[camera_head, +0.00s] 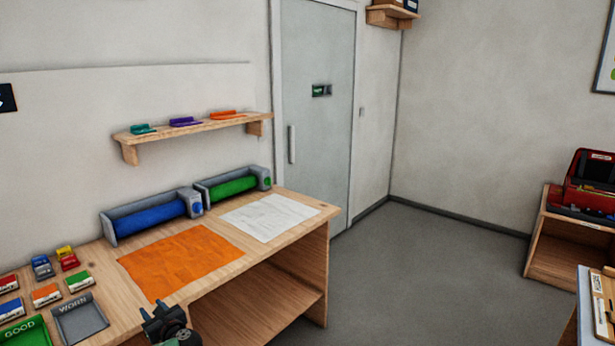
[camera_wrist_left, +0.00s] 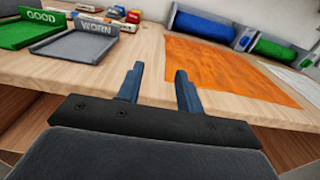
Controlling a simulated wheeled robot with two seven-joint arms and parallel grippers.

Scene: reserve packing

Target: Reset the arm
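My left gripper (camera_head: 166,322) shows at the bottom of the head view, at the front edge of the wooden bench (camera_head: 118,287). In the left wrist view the left gripper (camera_wrist_left: 158,88) has its two blue fingers apart with nothing between them. It points over the bench edge, between the grey WORN tray (camera_wrist_left: 85,44) and the orange sheet (camera_wrist_left: 225,72). My right gripper is in neither view.
The green GOOD tray (camera_head: 25,332), the WORN tray (camera_head: 80,318) and several small coloured boxes fill the bench's left end. A white sheet (camera_head: 268,217) and blue (camera_head: 150,217) and green (camera_head: 232,187) rolls lie further along. Open floor (camera_head: 420,270) is at right.

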